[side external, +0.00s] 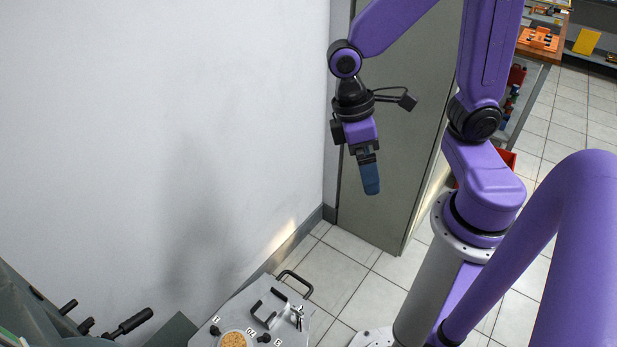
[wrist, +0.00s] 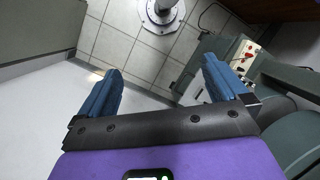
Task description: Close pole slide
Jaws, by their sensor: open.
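I cannot make out for certain which part is the pole slide. A grey metal unit (side external: 240,308) with black handles, small lettered knobs and a round tan disc sits at the bottom of the side view, partly cut off by the frame. My gripper (side external: 370,188) hangs high above it and to its right, fingers pointing down, touching nothing. In the wrist view my gripper (wrist: 162,66) has its two blue fingers wide apart with nothing between them. A grey-green machine with a light panel (wrist: 243,52) of red and dark knobs shows beyond the right finger.
A white wall (side external: 160,120) fills the left of the side view. A grey door (side external: 400,130) stands behind my gripper. Grey-green equipment with black levers (side external: 130,322) is at the lower left. A bench with an orange tray (side external: 540,40) is far right. Air around my gripper is clear.

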